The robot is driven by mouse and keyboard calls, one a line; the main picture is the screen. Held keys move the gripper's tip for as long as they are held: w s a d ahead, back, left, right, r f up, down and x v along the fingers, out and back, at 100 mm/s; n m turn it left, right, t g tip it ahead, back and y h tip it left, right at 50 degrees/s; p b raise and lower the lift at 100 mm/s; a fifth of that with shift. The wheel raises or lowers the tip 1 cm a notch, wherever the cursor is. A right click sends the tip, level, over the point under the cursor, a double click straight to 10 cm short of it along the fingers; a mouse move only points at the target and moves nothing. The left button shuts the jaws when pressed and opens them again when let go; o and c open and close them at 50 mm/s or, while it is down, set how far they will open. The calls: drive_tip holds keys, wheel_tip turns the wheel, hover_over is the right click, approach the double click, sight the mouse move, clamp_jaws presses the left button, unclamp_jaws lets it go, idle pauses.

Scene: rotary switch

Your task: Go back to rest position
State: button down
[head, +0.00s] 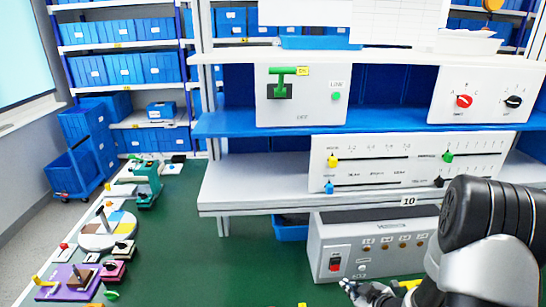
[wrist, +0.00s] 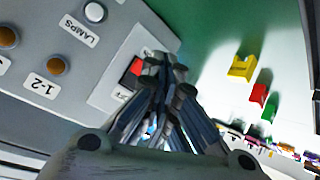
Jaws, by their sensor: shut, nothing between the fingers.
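My gripper (head: 368,291) is at the bottom of the head view, in front of the grey lamp box (head: 380,223). In the wrist view my gripper (wrist: 165,68) has its fingers together with nothing between them. The fingertips overlap the edge of a red rocker switch (wrist: 135,70) on the grey panel. The same red switch (head: 334,265) shows in the head view, left of my gripper. I cannot tell whether the fingers touch it. A white panel with a red rotary knob (head: 464,101) and a black rotary knob (head: 513,101) stands on the upper right shelf.
A slider panel (head: 400,163) sits on the shelf above the lamp box. A panel with a green lever (head: 283,82) is higher up. Several small devices, including a teal one (head: 145,183), stand at left.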

drive_tip(key=s+a+r+m+g+h, duration=0.1)
drive_tip(key=s+r+m+h, duration=0.15)
drive_tip(key=r, duration=0.65)
drive_tip(key=s+r+m+g+h, duration=0.2)
drive_tip(key=s+r, duration=0.2)
drive_tip(key=r, duration=0.6)
drive_tip(key=s+a+r+m+g, duration=0.1)
drive_tip(key=s+a+r, duration=0.1)
drive_tip(key=s, duration=0.5)
drive_tip(key=s+a+r+m+g+y, duration=0.1)
drive_tip(key=s+a+r, duration=0.1)
drive_tip(key=s+a, duration=0.3)
drive_tip(key=s+a+r+m+y, duration=0.1)
drive_tip(key=s+a, duration=0.3)
drive_tip(key=s, duration=0.4)
drive_tip(key=shift+s+a+r+g, duration=0.15)
drive_tip(key=shift+s+r+g, duration=0.25)
drive_tip(key=shift+r, duration=0.45)
drive_tip(key=shift+w, duration=0.1)
